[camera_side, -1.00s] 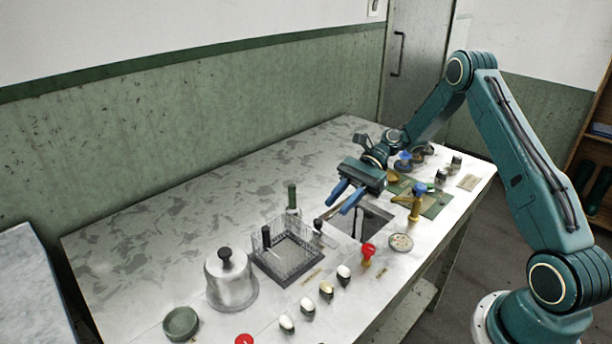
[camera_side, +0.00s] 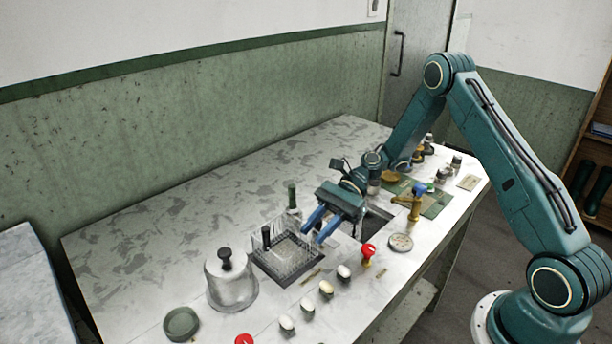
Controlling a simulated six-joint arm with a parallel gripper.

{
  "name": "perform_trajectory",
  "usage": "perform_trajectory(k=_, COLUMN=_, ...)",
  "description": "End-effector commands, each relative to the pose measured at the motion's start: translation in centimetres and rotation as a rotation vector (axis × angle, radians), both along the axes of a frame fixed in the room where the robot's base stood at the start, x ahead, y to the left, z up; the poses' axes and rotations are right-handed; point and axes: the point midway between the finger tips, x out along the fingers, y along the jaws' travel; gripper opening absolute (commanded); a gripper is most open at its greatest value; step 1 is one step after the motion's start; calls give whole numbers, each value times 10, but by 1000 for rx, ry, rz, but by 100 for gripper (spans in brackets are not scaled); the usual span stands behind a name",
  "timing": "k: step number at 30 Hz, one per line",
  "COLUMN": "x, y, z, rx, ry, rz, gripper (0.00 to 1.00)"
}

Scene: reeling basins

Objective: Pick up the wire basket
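The wire basket (camera_side: 272,262) stands on the table, a square of thin upright wires with a dark base and a dark upright handle (camera_side: 266,237) at its far left side. My gripper (camera_side: 316,231) has two blue fingers, apart and pointing down to the left. It is at the basket's right edge, and its fingertips overlap that edge in the picture. I cannot tell whether they touch the wires. Nothing shows between the fingers.
Several white cocoons (camera_side: 326,288) lie in front. A red-topped valve (camera_side: 367,254) and a sunken basin (camera_side: 377,222) are at the right. The table's back left is clear.

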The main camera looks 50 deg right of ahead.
Motion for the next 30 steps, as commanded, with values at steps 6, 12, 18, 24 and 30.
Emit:
perform_trajectory(k=6, x=-2, y=18, z=-9, rx=2, ry=3, rz=3, gripper=28)
perform_trajectory(k=12, x=-2, y=38, z=-18, rx=1, ry=1, rz=3, gripper=28)
perform_trajectory(k=18, x=-2, y=45, z=-21, rx=0, ry=1, rz=0, gripper=28)
perform_trajectory(k=24, x=-2, y=45, z=-21, rx=0, ry=0, rz=0, gripper=28)
perform_trajectory(k=30, x=-2, y=45, z=-21, rx=0, ry=0, rz=0, gripper=28)
